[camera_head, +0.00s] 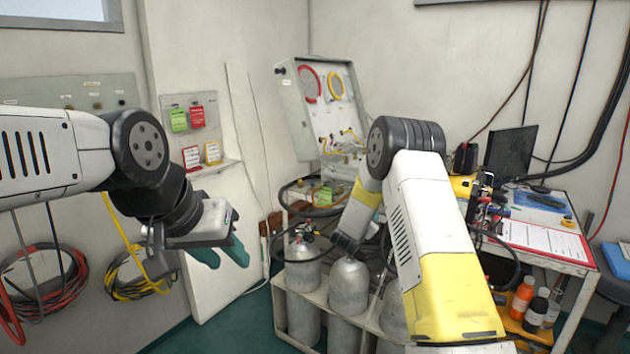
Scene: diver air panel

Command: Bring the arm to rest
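My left arm (60,155) comes in from the left and bends down at a black joint. Its gripper (228,258) hangs in front of the white wall panel, with two teal fingers apart and nothing seen between them. My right arm (410,220), white and yellow, rises from the bottom right, bends at a black elbow and points down over the grey cylinders. Its dark lower end is close in the picture to the middle cylinder (348,288); whether they touch cannot be told.
A grey air panel (295,100) with red and yellow hose coils stands behind the cylinder rack (280,315). A cart at right holds a clipboard (545,240) and bottles (522,297). Coiled hoses (45,285) hang at left. Teal floor (225,330) is clear at lower left.

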